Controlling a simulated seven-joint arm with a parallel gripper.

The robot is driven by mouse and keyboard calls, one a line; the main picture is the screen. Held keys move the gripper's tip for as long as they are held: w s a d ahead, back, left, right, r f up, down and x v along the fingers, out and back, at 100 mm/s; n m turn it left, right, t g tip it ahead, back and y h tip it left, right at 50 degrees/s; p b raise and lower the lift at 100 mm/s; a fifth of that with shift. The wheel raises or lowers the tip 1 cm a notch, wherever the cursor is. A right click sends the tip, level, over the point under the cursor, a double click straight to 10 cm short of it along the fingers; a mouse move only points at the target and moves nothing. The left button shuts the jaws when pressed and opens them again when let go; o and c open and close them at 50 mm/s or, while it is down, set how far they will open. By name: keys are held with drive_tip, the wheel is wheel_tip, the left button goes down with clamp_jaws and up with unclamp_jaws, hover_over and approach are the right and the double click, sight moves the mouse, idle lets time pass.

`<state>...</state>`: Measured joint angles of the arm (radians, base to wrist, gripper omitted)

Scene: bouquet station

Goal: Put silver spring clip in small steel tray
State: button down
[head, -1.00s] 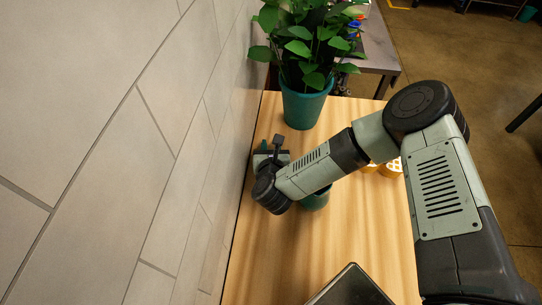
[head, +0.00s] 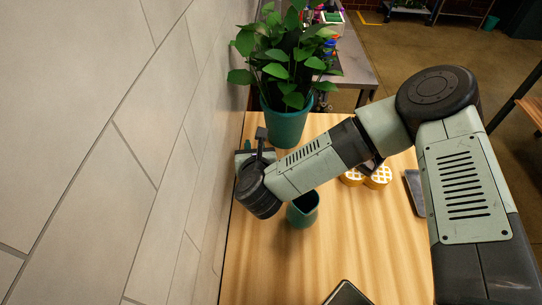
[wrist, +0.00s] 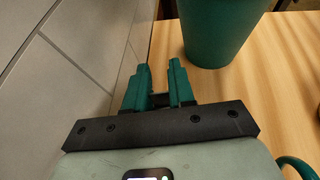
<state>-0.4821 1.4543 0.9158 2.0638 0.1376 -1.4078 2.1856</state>
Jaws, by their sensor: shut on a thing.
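My gripper (wrist: 160,72) points away over the wood table near the wall, in front of the plant pot. Its teal fingers are closed on a small dark-grey piece, the silver spring clip (wrist: 160,99), mostly hidden between them. In the head view my wrist hides the clip, and only part of the gripper (head: 243,157) shows. A small grey metal tray (head: 413,192), likely the small steel tray, lies at the right of the table, partly behind my arm.
A teal pot (head: 287,124) with a leafy plant stands at the far end. A green cup (head: 303,210) stands right of my wrist. Yellow-and-white lattice-topped round things (head: 378,178) sit beyond my forearm. A dark-rimmed object (head: 347,294) is at the near edge. The tiled wall (head: 90,130) is close left.

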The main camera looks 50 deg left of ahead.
wheel_tip(320, 180, up, 9)
drive_tip(key=w+d+m+t+h, duration=0.3)
drive_tip(key=w+d+m, duration=0.1)
drive_tip(key=w+d, duration=1.85)
drive_tip(key=w+d+m+t+h, duration=0.1)
drive_tip(key=w+d, duration=0.3)
drive_tip(key=d, duration=0.3)
drive_tip(key=w+d+m+h, duration=0.1)
drive_tip(key=w+d, duration=0.3)
drive_tip(key=d, duration=0.3)
drive_tip(key=shift+h, duration=0.4)
wheel_tip(320, 180, down, 11)
drive_tip(key=shift+a+f, duration=0.1)
drive_tip(key=shift+f, duration=1.95)
